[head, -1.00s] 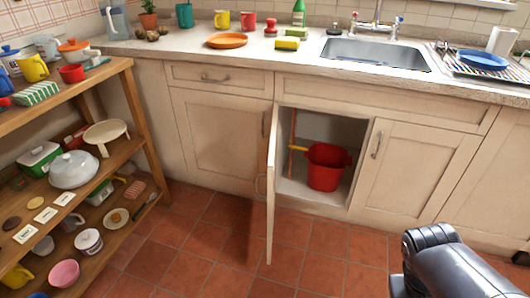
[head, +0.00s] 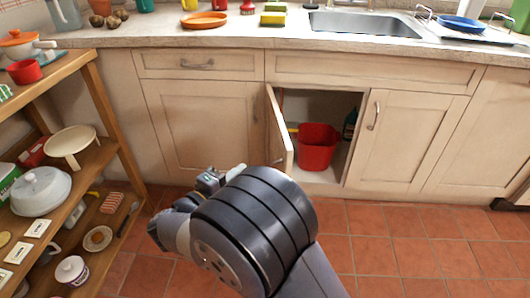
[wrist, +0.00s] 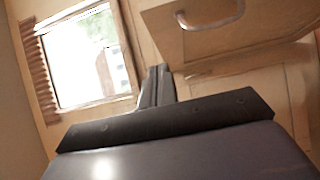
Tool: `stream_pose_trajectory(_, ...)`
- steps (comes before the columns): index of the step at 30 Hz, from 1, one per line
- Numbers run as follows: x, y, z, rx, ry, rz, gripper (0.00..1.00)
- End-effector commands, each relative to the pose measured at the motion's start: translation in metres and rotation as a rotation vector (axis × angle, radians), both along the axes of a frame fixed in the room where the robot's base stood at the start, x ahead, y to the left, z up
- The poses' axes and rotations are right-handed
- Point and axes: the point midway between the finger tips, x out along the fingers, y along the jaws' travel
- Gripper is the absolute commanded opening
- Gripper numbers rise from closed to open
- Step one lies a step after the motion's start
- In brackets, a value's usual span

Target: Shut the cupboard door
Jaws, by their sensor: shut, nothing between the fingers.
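The cupboard door (head: 279,138) is a cream panel standing open, swung out from the left side of the cupboard opening under the sink. My arm hides its lower part in the head view. Inside the open cupboard (head: 340,105) stands a red bucket (head: 317,148). My gripper (head: 212,180) is to the left of the open door, in front of the closed left-hand cupboard. It also shows in the wrist view (wrist: 157,86), its fingers together and empty. I cannot tell whether it touches the door.
A wooden shelf unit (head: 105,110) with dishes stands at the left. The worktop (head: 235,50) runs above the cupboards. The tiled floor (head: 430,240) at the right is clear.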

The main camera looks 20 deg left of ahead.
Motion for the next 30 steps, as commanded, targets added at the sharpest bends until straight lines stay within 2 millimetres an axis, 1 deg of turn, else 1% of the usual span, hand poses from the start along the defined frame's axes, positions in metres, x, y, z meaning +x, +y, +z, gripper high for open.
stream_pose_trajectory(1,-0.002,0.005,-0.001,-0.001,-0.01,0.01,0.0)
stream_pose_trajectory(3,0.001,0.005,-0.001,-0.001,-0.016,0.015,0.0)
stream_pose_trajectory(5,0.007,0.003,-0.001,0.0,-0.017,0.014,0.0)
stream_pose_trajectory(7,0.017,-0.001,-0.001,0.001,-0.016,0.011,0.0)
stream_pose_trajectory(19,0.097,-0.027,-0.002,0.0,-0.014,0.009,0.0)
stream_pose_trajectory(21,0.1,-0.039,-0.002,-0.001,-0.014,0.011,0.0)
stream_pose_trajectory(24,0.106,-0.05,-0.002,0.0,-0.014,0.012,0.0)
stream_pose_trajectory(27,0.109,-0.057,-0.001,-0.001,-0.013,0.012,0.0)
stream_pose_trajectory(30,0.11,-0.06,0.0,0.0,-0.014,0.014,0.0)
